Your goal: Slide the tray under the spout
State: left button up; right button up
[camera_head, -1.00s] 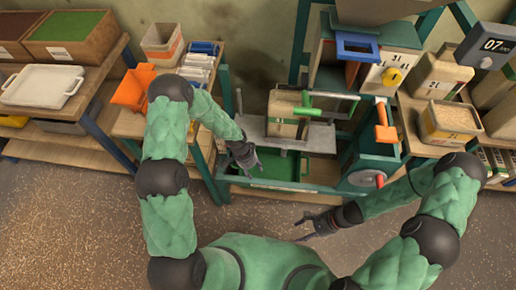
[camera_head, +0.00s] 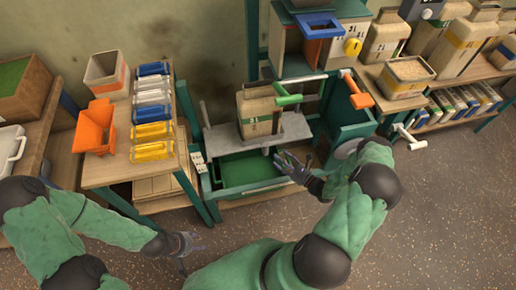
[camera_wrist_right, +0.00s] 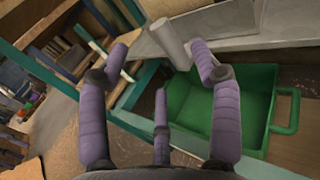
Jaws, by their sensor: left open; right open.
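The green tray (camera_head: 248,170) lies low inside the teal machine frame, under a grey shelf. In the right wrist view the green tray (camera_wrist_right: 185,105) shows its open inside and a loop handle at the right. My right gripper (camera_head: 290,163) is open at the tray's right end in the head view. In the right wrist view my right gripper (camera_wrist_right: 160,72) has its fingers spread with nothing between them; contact with the tray cannot be told. My left gripper (camera_head: 190,243) is open and empty over the floor, left of the machine. I cannot make out the spout clearly.
A sack (camera_head: 259,115) stands on the grey shelf (camera_head: 293,127) above the tray. A green handle (camera_head: 287,98) and an orange handle (camera_head: 357,95) stick out above. A wooden table (camera_head: 112,170) with an orange bin (camera_head: 95,127) stands left. The floor in front is clear.

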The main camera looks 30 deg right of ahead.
aim_at(267, 149)
jog(key=b+x, duration=0.2)
jog(key=x, duration=0.7)
jog(key=shift+w+a+b, duration=0.15)
jog(key=shift+w+b, duration=0.1)
jog(key=shift+b, duration=0.15)
grip_shut()
